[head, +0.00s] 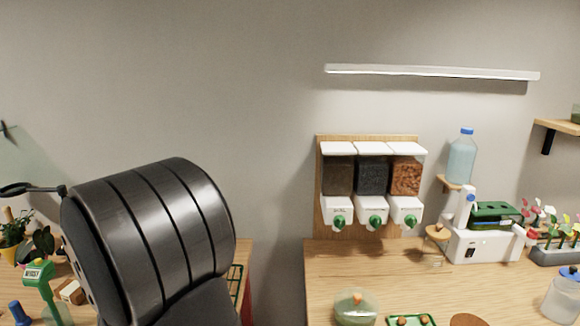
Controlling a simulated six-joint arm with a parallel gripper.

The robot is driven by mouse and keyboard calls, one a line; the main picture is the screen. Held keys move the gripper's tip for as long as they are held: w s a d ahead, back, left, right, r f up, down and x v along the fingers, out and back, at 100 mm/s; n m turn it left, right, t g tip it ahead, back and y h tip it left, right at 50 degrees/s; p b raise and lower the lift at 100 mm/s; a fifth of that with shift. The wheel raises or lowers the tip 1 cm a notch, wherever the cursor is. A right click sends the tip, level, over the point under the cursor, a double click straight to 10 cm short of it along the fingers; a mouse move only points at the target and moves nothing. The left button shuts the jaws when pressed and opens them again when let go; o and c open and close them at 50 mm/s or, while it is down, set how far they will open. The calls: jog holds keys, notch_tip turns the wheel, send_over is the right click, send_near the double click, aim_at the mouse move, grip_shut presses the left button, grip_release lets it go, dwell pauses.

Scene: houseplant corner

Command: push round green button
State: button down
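Three round green knobs sit on the fronts of the white dispenser spouts: a left knob (339,223), a middle knob (376,222) and a right knob (410,221). I cannot tell whether any of them is a push button, and I make out no other clear round green button. My gripper is not in view. A large dark ribbed link of my arm fills the lower left and hides part of the left table and the wall behind it.
The wall dispenser (318,180) hangs above the right wooden table (330,262). A white machine (470,244) with a green top, a blue-capped bottle (461,158), a flower planter (555,253) and a lidded jar (562,298) stand right.

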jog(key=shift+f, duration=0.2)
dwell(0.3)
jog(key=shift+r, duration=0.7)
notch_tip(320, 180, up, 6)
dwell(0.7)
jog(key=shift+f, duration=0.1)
